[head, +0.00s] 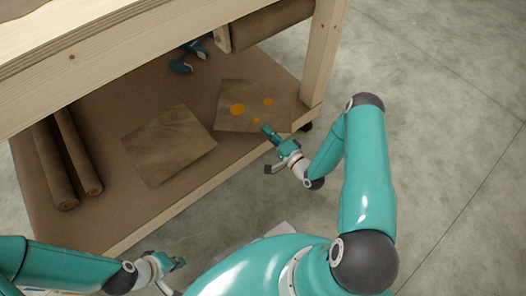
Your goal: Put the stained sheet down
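The stained sheet (250,94) is a brown square with several orange spots. It appears to lie flat on the lower shelf (180,206) of the wooden bench, towards its right end. My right gripper (268,151) is at the sheet's front edge, with its fingers spread apart. One teal finger overlaps the sheet's lower edge in the picture; I cannot tell whether it touches. My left gripper (176,271) is low in the picture, in front of the shelf and away from the sheet. Its fingers are too small and angled to read.
A plain brown sheet (168,145) lies to the left of the stained one. Brown rolls (68,165) lie at the shelf's left end. A teal tool (184,62) lies at the back. A bench leg (323,50) stands at the right, and the benchtop (110,48) overhangs the shelf.

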